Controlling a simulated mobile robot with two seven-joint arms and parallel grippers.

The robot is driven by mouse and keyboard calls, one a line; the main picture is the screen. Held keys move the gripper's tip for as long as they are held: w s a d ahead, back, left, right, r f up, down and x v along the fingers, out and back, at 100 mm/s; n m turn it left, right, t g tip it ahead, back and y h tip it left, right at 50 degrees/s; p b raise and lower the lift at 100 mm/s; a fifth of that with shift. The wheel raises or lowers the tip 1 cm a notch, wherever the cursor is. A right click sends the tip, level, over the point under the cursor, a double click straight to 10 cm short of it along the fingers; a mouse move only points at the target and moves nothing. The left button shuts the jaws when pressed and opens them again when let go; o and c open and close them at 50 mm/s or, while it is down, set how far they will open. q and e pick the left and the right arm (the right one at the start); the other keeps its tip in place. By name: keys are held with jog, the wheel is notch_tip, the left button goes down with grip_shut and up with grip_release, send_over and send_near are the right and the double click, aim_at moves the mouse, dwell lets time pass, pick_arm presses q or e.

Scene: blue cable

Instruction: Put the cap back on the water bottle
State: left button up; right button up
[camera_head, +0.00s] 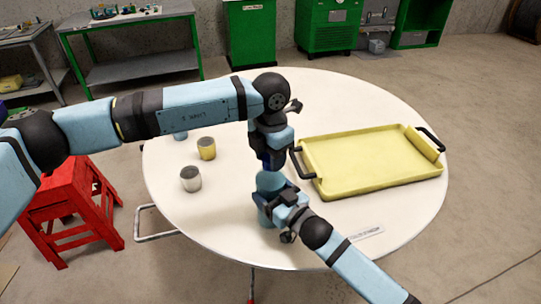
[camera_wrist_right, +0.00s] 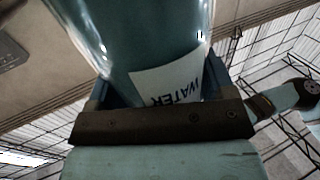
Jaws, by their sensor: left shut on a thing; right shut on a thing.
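The water bottle (camera_head: 268,182) is light blue and stands near the middle of the round white table. My right gripper (camera_head: 278,205) is shut around its body from the front. In the right wrist view the bottle (camera_wrist_right: 140,40) fills the upper middle, see-through blue with a white label reading WATER, between the fingers (camera_wrist_right: 165,100). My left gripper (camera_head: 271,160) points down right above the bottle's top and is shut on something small. I take this to be the cap, but the fingers hide it. Whether it touches the bottle's neck cannot be told.
A yellow tray (camera_head: 330,190) with black handles lies right of the bottle. A yellow cup (camera_head: 206,148), a pale cup (camera_head: 190,178) and a blue cup (camera_head: 180,136) stand on the left of the round table (camera_head: 225,230). A red stool (camera_head: 75,205) stands left of the table.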

pick_arm(q)
jog(key=m, duration=0.4)
jog(key=o, duration=1)
jog(key=shift+r, duration=2.25)
jog(key=shift+c, duration=0.2)
